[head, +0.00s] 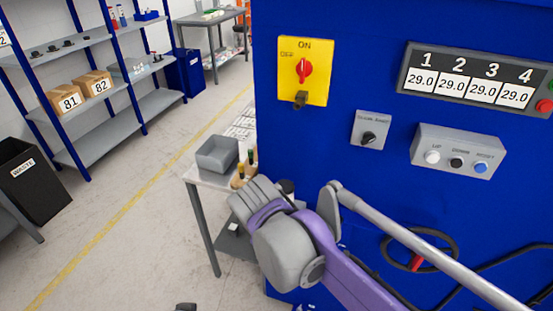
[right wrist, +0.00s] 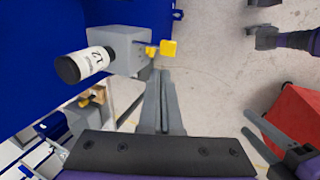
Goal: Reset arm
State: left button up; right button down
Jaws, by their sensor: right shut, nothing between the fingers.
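My right arm, purple and grey, comes in from the lower right in the head view, with its wrist (head: 290,255) low in front of the blue machine (head: 330,160). Its fingertips cannot be made out there. In the right wrist view my right gripper (right wrist: 163,78) is shut and empty. Its fingers point toward a grey box (right wrist: 125,45) with a yellow part, and a black-capped labelled cylinder (right wrist: 85,65) shows beside it. Grey finger-like bars (right wrist: 265,135) show at the lower right; I cannot tell whether they are my left gripper.
The machine carries a yellow switch plate (head: 305,72), a display (head: 470,78) reading 29.0 in each field, and a button box (head: 457,150). A small table with a grey bin (head: 217,155) stands behind my right arm. Shelves (head: 110,100) and a waste bin (head: 30,180) stand left; floor between is clear.

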jog(key=s+d+f+m, duration=0.6)
jog(key=d+m, duration=0.1)
jog(key=d, duration=0.2)
jog(key=s+d+f+m+t+y, duration=0.1)
jog(key=s+d+f+m, duration=0.4)
jog(key=d, duration=0.5)
jog(key=shift+s+f+m+t, duration=0.3)
jog(key=shift+s+f+m, duration=0.05)
jog(key=shift+s+m, duration=0.85)
